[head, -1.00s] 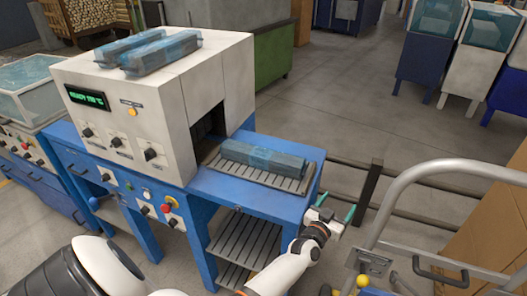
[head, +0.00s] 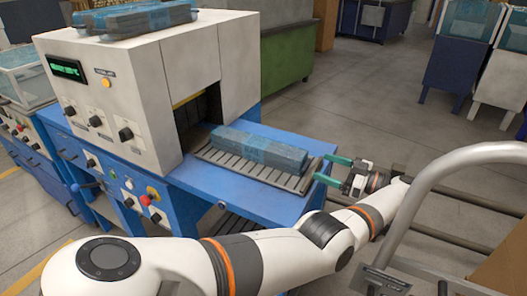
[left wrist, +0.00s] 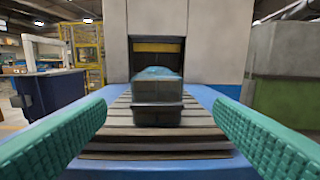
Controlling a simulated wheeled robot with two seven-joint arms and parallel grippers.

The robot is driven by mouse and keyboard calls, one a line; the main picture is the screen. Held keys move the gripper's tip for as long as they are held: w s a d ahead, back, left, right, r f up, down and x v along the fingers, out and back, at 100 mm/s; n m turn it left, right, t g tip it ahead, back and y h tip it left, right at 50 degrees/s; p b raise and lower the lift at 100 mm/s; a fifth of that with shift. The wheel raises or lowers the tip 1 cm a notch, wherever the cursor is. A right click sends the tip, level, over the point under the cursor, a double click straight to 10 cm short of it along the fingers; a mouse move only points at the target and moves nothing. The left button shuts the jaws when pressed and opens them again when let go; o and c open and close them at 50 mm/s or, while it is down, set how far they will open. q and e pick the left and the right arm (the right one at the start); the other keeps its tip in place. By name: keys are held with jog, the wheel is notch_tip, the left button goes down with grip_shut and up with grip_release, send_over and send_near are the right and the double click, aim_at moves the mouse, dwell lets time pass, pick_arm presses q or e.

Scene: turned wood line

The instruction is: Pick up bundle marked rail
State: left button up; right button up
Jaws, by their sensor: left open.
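A dark bundle in bluish film (head: 260,150) lies on the slatted outfeed (head: 240,172) of the shrink machine, in front of its opening. In the left wrist view the bundle (left wrist: 157,98) shows end-on, centred between the fingers. No marking can be read on it. My left gripper (head: 328,169) is open with green finger pads, just off the outfeed's right end and pointing at the bundle. It is empty and apart from the bundle. Two more wrapped bundles (head: 135,18) lie on top of the machine. My right gripper is not in view.
The white and blue machine (head: 110,90) stands left, with knobs and a lit display. A grey tubular handle (head: 440,180) curves up at the right, near my left arm. Blue and white bins stand at the far right. Open floor lies behind the outfeed.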

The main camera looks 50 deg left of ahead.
aim_at(291, 152)
pick_arm(q)
jog(key=shift+g, duration=0.3)
jog(key=p+x, duration=0.1)
jog(key=x, duration=0.1)
jog(key=p+x, duration=0.3)
jog(key=x, duration=0.1)
jog(key=shift+s+a+p, duration=0.15)
jog(key=shift+s+p, duration=0.15)
jog(key=shift+s, duration=0.05)
jog(key=shift+a+r+p, duration=0.15)
jog(key=shift+a+p, duration=0.15)
jog(key=shift+a, duration=0.25)
jog(key=p+x, duration=0.1)
jog(key=x, duration=0.2)
jog(key=shift+a+r+p, duration=0.1)
jog(key=shift+a+p, duration=0.25)
jog(key=shift+p, duration=0.05)
jog(key=shift+s+a, duration=0.15)
jog(key=shift+a, duration=0.2)
jog(key=shift+d, duration=0.1)
jog(key=shift+c, duration=0.2)
grip_shut()
